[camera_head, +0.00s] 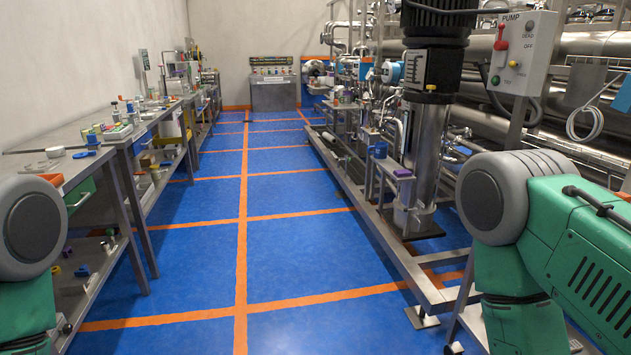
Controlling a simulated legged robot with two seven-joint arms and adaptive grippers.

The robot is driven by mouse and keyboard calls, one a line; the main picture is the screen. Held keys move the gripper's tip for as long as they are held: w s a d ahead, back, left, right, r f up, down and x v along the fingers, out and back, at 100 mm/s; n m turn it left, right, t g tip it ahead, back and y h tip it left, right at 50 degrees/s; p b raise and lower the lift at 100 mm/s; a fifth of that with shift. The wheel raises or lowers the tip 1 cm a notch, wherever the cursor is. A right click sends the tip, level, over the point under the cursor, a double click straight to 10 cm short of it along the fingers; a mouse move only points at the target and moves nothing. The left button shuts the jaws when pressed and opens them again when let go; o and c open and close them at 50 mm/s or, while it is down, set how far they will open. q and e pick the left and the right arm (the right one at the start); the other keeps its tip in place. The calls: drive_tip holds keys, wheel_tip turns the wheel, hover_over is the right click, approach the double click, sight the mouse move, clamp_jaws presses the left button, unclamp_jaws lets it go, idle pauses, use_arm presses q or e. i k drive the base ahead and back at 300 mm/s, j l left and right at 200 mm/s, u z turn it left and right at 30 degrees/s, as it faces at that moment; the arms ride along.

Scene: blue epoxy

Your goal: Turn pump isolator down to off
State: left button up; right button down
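The pump isolator is a grey box (523,53) labelled PUMP on a metal post at the upper right. Its red lever (501,37) is on the left part of the front face and points up. The words DEAD and OFF show to the right of the lever. A yellow knob (514,64) and smaller buttons are lower on the face. My green arms show at the lower left and lower right, with the right arm below the box and apart from it. Neither gripper is in view.
A tall black and steel pump (431,120) stands left of the box on a metal skid frame (418,278). Steel pipes run behind, and a coiled white cable (585,122) hangs at right. Workbenches (60,165) line the left wall. The blue floor aisle (290,235) is clear.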

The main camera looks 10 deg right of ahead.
sight(500, 45)
drive_tip(key=i, duration=1)
drive_tip(key=i+j+z, duration=0.1)
drive_tip(key=i, duration=0.95)
drive_tip(key=i+j+z, duration=0.15)
drive_tip(key=i+z, duration=0.3)
drive_tip(key=i+j+z, duration=0.4)
drive_tip(key=i, duration=0.15)
drive_tip(key=i+j+z, duration=0.9)
drive_tip(key=k+j, duration=0.05)
drive_tip(key=k, duration=0.05)
